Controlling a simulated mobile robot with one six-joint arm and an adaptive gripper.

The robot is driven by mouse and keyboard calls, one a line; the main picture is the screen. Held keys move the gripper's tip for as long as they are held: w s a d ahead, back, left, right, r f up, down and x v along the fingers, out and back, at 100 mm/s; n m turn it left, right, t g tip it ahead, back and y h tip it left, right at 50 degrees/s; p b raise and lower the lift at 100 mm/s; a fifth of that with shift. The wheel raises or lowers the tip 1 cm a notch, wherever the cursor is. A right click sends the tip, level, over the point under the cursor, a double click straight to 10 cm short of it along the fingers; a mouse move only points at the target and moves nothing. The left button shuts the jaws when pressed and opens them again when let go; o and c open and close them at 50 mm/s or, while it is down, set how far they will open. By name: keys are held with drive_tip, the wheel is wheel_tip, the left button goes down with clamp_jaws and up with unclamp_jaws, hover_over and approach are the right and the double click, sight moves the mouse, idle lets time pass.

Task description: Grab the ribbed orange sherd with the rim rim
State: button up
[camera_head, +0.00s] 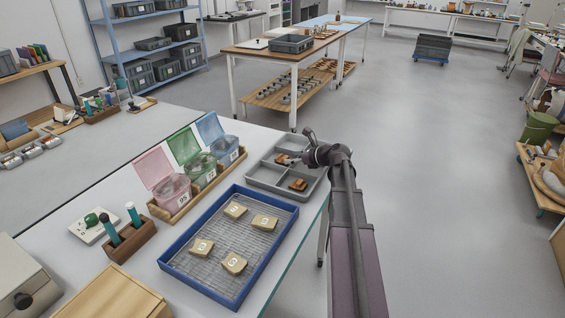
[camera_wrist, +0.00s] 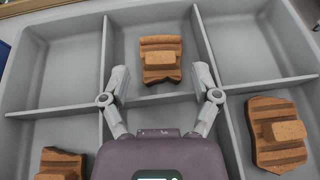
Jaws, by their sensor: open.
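A ribbed orange sherd (camera_wrist: 160,58) with a lighter raised block on it lies in the top middle compartment of the grey divided tray (camera_wrist: 72,113) in the wrist view. My gripper (camera_wrist: 162,75) is open and empty, with its fingers to the left and right of this sherd's lower part; I cannot tell their height above it. A second ribbed orange sherd (camera_wrist: 277,133) lies in the lower right compartment. A third (camera_wrist: 60,165) is cut off at the lower left. In the head view my gripper (camera_head: 300,160) is over the tray.
Left of the grey tray in the head view, a blue tray (camera_head: 199,288) holds several numbered tan pieces on a mesh. Lidded pink, green and blue boxes (camera_head: 170,188) stand behind it. The compartments' dividing walls flank the sherd. Floor lies open right of the table.

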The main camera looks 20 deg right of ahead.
sight(285, 157)
drive_tip(key=shift+b+x, duration=0.5)
drive_tip(key=shift+x, duration=1.25)
drive_tip(key=shift+s, duration=0.1)
clamp_jaws()
